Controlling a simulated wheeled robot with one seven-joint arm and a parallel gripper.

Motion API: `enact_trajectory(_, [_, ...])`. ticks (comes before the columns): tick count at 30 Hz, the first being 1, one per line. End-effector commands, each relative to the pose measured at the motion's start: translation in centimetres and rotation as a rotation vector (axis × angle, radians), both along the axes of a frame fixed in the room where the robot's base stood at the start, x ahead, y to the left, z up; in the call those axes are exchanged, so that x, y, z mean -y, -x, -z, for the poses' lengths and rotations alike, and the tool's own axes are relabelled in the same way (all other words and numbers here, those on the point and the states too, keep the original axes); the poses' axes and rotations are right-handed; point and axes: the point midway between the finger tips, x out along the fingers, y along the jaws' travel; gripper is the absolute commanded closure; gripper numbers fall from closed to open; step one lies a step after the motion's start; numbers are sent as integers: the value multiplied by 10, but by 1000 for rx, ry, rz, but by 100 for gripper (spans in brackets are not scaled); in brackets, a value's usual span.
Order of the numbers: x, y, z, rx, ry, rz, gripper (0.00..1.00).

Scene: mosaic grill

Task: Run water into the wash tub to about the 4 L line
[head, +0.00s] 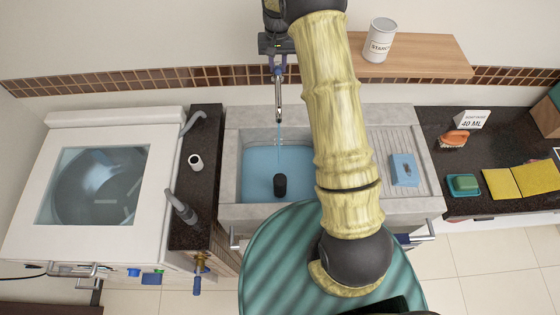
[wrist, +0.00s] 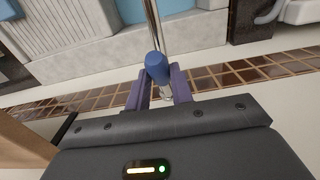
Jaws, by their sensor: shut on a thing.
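The wash tub (head: 231,166) is a grey stone basin with blue water (head: 258,172) across its floor. A thin blue stream falls from the metal tap spout (head: 279,112) into it. No level lines can be made out, so I cannot tell the volume. A dark cylinder (head: 280,186) is in the water below the stream. My gripper (head: 277,68) is at the tap above the back of the tub. In the wrist view, its purple fingers (wrist: 165,88) are shut around the blue tap handle (wrist: 156,68). My arm hides the tub's right part.
A ribbed drainboard (head: 380,150) with a blue item (head: 404,169) is right of the tub. A wooden shelf (head: 420,55) holds a white can (head: 379,40) near my arm. A white washer (head: 95,185) stands left; a dark counter (head: 475,170) with sponges is right.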

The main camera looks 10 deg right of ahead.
Motion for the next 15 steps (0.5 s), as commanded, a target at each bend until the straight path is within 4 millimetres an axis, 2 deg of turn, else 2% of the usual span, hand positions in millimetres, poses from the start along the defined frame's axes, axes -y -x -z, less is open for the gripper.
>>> enact_trajectory(8, [0, 0, 1, 0, -1, 0, 92])
enact_trajectory(15, [0, 1, 22, -3, -1, 0, 92])
